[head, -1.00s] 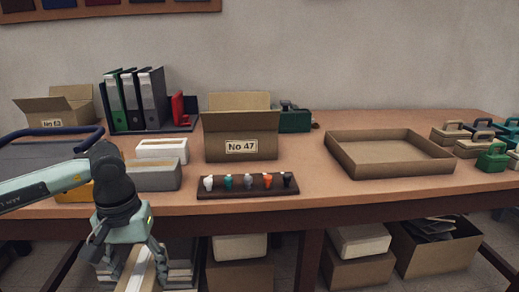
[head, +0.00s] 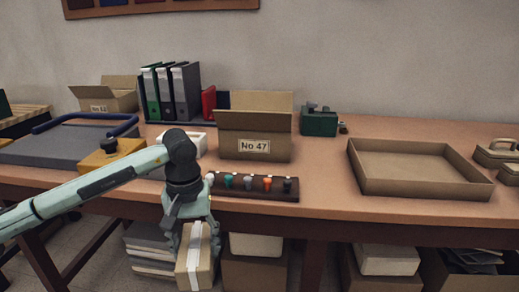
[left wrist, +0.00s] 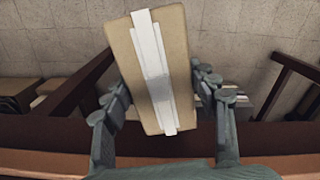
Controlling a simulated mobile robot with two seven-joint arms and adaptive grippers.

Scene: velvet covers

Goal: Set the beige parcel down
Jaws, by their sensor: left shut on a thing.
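The beige parcel (head: 195,258) has a white band along its length. It hangs in front of the table's front edge, below the level of the tabletop. My left gripper (head: 190,226) is shut on it. In the left wrist view the parcel (left wrist: 177,45) sits between the two fingers of the left gripper (left wrist: 163,90), slightly tilted, with floor and table legs beyond it. My right gripper is not in view.
The table (head: 330,217) carries an open box marked No 47 (head: 270,150), a shallow empty tray (head: 360,180) and a dark rack of coloured pegs (head: 255,194). Binders (head: 187,92) stand behind. Boxes (head: 255,272) sit underneath. Bare tabletop lies between box and tray.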

